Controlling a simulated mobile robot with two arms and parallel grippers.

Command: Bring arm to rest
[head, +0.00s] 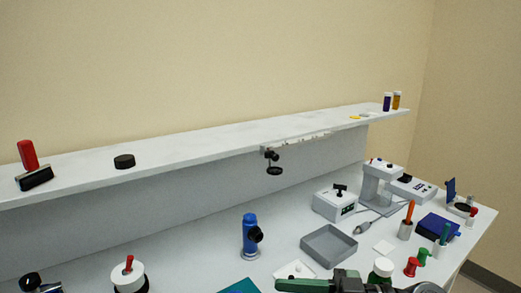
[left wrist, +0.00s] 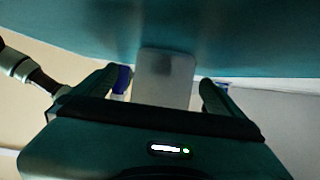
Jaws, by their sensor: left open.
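My left gripper (left wrist: 166,84) shows in the left wrist view, with its two dark fingers spread apart. Nothing is held between the fingers. Beyond them a pale grey rectangular patch (left wrist: 166,72) sits against a large teal surface (left wrist: 90,25). I cannot tell how far it is from the fingertips. In the head view a dark green and grey part (head: 345,284), probably of my own arm, crosses the bottom edge at the right of centre.
A white bench holds a grey tray (head: 329,245), a blue device (head: 250,236), a white box (head: 335,205) and a dark blue box (head: 438,227). A long shelf (head: 210,146) runs above, with a red-handled brush (head: 30,165) and a black puck (head: 124,161).

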